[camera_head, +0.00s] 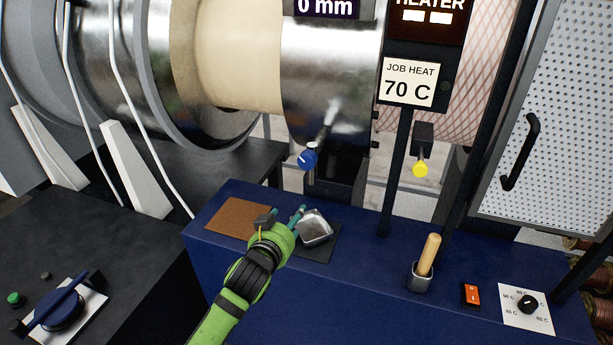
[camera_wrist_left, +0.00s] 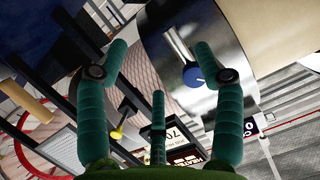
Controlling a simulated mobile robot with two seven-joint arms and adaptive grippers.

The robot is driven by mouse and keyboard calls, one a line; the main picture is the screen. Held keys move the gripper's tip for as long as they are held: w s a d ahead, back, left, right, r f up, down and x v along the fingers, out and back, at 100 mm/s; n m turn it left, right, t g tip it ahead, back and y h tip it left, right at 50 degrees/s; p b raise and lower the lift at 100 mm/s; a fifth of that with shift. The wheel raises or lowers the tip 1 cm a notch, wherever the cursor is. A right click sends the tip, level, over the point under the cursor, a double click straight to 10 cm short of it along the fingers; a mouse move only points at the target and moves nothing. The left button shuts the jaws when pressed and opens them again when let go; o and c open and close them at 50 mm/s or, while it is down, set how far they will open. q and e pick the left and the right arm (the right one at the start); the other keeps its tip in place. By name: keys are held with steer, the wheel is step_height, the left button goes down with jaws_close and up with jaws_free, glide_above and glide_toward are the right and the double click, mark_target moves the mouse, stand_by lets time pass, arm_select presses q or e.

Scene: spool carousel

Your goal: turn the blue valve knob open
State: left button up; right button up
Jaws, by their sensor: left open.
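The blue valve knob (camera_head: 308,159) sits on a short metal stem at the lower front of the shiny metal drum (camera_head: 325,75). It has a pale mark on its face. In the left wrist view the blue knob (camera_wrist_left: 193,76) shows beside the right-hand finger, with no clear contact. My left gripper (camera_head: 283,215) is below and a little left of the knob in the head view, over the blue bench. Its teal fingers are spread and empty in the wrist view (camera_wrist_left: 160,55). My right gripper is in neither view.
The blue bench (camera_head: 350,265) carries a brown pad (camera_head: 238,218), a metal block (camera_head: 315,228), a wooden-handled tool (camera_head: 429,255) in a cup, an orange switch (camera_head: 471,294) and a dial (camera_head: 527,304). A yellow knob (camera_head: 420,170) hangs right of the drum. A dark post (camera_head: 396,170) stands between.

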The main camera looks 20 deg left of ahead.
mark_target(306, 161)
arm_select(q)
steer(key=w+r+t, duration=0.1)
steer(key=w+r, duration=0.1)
steer(key=w+r+t, duration=0.1)
steer(key=w+r, duration=0.1)
steer(key=r, duration=0.1)
steer(key=w+r+t, duration=0.1)
steer(key=w+r, duration=0.2)
steer(key=shift+r+m+h, duration=0.25)
steer(key=shift+m+h, duration=0.15)
steer(key=w+p, duration=0.1)
steer(key=w, duration=0.3)
steer(key=shift+w+p, duration=0.2)
steer(key=shift+p, duration=0.2)
steer(key=shift+w+d+f, duration=0.1)
steer(key=shift+w+f, duration=0.05)
steer(key=shift+w, duration=0.7)
steer(key=c, duration=1.1)
